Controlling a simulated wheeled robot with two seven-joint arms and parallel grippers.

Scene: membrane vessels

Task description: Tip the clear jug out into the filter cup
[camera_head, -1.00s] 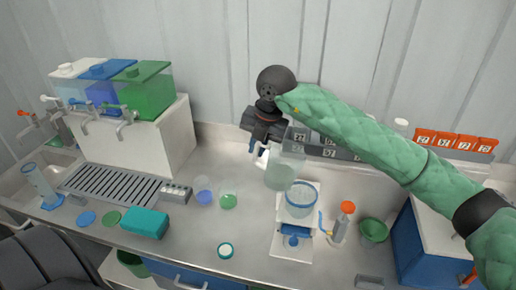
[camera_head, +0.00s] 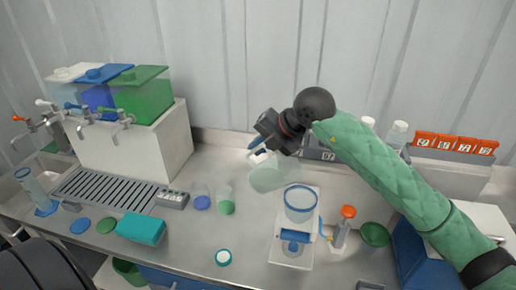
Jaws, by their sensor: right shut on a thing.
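The clear jug (camera_head: 270,176) is a see-through, slightly greenish vessel, tilted with its mouth toward the right, above and left of the filter cup. My right gripper (camera_head: 262,150) is shut on the jug at its upper left side, around its handle as far as I can see. The filter cup (camera_head: 300,205) is a clear cup with a blue rim, upright on a white stand with a blue part below. I cannot make out liquid leaving the jug. My left gripper is not in view.
A bottle with an orange cap (camera_head: 343,226) and a green funnel-like cup (camera_head: 374,237) stand right of the stand. Small cups (camera_head: 201,198), a teal block (camera_head: 141,229) and a round lid (camera_head: 223,257) lie left. Coloured tanks (camera_head: 141,93) stand at the back left.

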